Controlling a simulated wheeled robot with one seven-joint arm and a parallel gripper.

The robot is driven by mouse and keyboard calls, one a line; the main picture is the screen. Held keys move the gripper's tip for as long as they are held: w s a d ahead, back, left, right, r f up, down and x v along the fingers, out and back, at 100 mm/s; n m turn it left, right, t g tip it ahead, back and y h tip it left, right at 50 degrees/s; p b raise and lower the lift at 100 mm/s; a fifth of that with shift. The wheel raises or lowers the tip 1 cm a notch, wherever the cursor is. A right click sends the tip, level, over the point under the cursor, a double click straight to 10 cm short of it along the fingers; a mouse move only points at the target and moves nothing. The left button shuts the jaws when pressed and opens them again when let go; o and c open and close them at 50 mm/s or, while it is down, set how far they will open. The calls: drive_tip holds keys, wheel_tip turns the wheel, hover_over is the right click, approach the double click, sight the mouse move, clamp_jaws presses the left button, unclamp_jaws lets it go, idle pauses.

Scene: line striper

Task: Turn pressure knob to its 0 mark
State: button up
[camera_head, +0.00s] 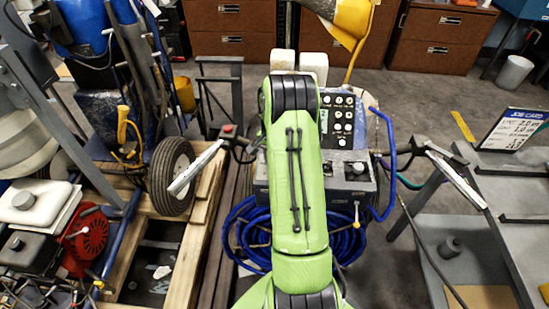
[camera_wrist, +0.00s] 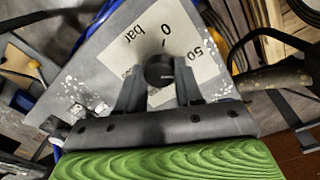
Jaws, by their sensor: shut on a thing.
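In the wrist view, the pressure knob (camera_wrist: 159,70) is a small round black knob on a pale dial plate (camera_wrist: 126,62). The plate reads "bar", with a 0 and its tick just beyond the knob and a 50 to the right. My gripper (camera_wrist: 158,84) has its two dark fingers on either side of the knob and is shut on it. A faint light line shows on the knob's side facing me; I cannot tell for sure where its pointer stands. In the head view, my green arm covers the middle of the striper, and my gripper is hidden.
Handlebars (camera_head: 198,168) reach out at both sides.

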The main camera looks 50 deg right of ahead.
drive_tip(key=n, duration=0.4)
drive_tip(key=shift+n, duration=0.3)
drive_tip(key=n, duration=0.3)
drive_tip(key=shift+n, duration=0.3)
drive_tip(key=n, duration=0.4)
drive_tip(key=shift+n, duration=2.1)
drive_tip(key=o, duration=1)
drive_tip(key=shift+o, duration=0.2)
wheel_tip(320, 180, up, 16)
drive_tip(key=p, duration=0.4)
drive_tip(key=shift+a, duration=0.3)
drive_tip(key=shift+f, duration=0.15)
